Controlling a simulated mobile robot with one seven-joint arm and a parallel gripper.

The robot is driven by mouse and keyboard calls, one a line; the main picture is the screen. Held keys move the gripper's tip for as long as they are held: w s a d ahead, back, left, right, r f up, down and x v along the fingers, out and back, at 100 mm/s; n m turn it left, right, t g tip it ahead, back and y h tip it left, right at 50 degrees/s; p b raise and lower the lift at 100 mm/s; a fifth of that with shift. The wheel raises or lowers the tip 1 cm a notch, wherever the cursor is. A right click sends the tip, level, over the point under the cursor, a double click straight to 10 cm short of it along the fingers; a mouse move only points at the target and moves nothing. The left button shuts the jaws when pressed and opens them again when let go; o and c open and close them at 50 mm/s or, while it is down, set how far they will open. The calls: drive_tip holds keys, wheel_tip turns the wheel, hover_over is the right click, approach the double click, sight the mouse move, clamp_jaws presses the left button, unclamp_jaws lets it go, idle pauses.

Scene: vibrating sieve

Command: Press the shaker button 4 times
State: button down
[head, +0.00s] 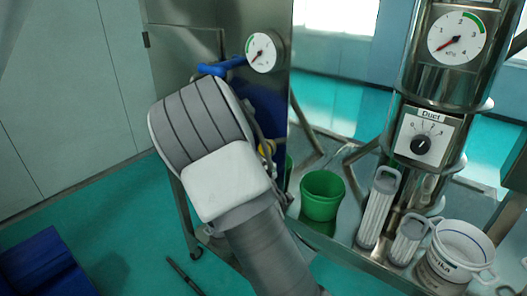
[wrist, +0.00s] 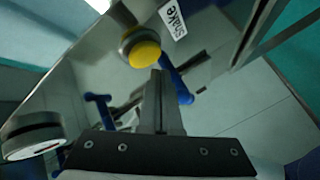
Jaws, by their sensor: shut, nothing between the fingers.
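The shaker button is a yellow round cap (wrist: 145,56) on a metal base, on a steel panel in the wrist view.
A blue handle (head: 222,67) and a pressure gauge (head: 262,52) are on the steel cabinet near my arm. A green bucket (head: 322,195), grey filter cages (head: 378,208) and a white bucket (head: 455,255) stand to the right. A "Duct" dial (head: 421,145) is on the steel column.

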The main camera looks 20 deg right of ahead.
drive_tip(key=s+a, duration=0.1)
drive_tip(key=a, duration=0.1)
drive_tip(key=s+a, duration=0.1)
drive_tip(key=shift+s+a, duration=0.35)
drive_tip(key=shift+a, duration=0.05)
idle(2.4)
